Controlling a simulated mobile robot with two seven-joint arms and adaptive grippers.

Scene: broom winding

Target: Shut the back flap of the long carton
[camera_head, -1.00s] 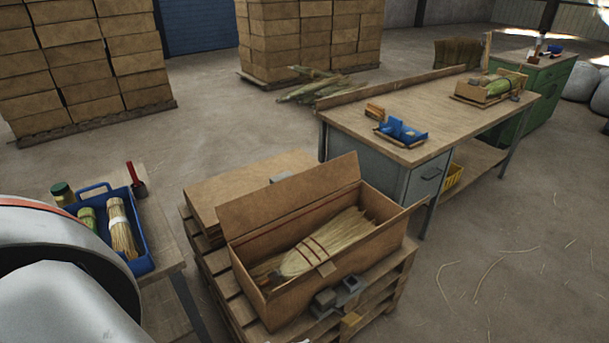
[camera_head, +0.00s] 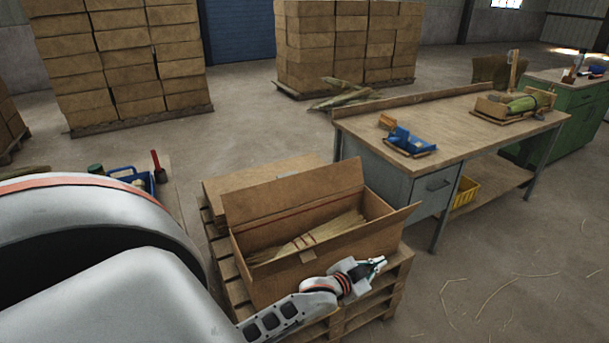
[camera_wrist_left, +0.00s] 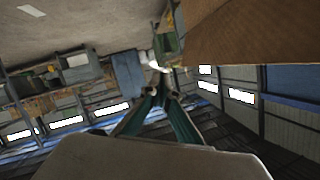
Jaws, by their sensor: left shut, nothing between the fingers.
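The long carton (camera_head: 275,278) sits on a wooden pallet with its top open. Its back flap (camera_head: 290,194) stands up, leaning backward along the far long side. A small end flap (camera_head: 392,220) sticks out at the right. A straw broom (camera_head: 318,237) lies inside, partly hidden by the front wall. My left gripper (camera_head: 380,263) is shut and empty, in front of the carton's near right part, outside it. In the left wrist view the closed fingers (camera_wrist_left: 162,84) show, with a brown board-like surface (camera_wrist_left: 250,32), probably the carton, at upper right. My right gripper is out of view.
The pallet (camera_head: 382,293) extends under and behind the carton, with flat cardboard (camera_head: 258,180) behind. A workbench (camera_head: 440,125) stands to the right. A blue tray (camera_head: 143,181) is at the left, partly hidden by my arm. Floor at the right is mostly clear.

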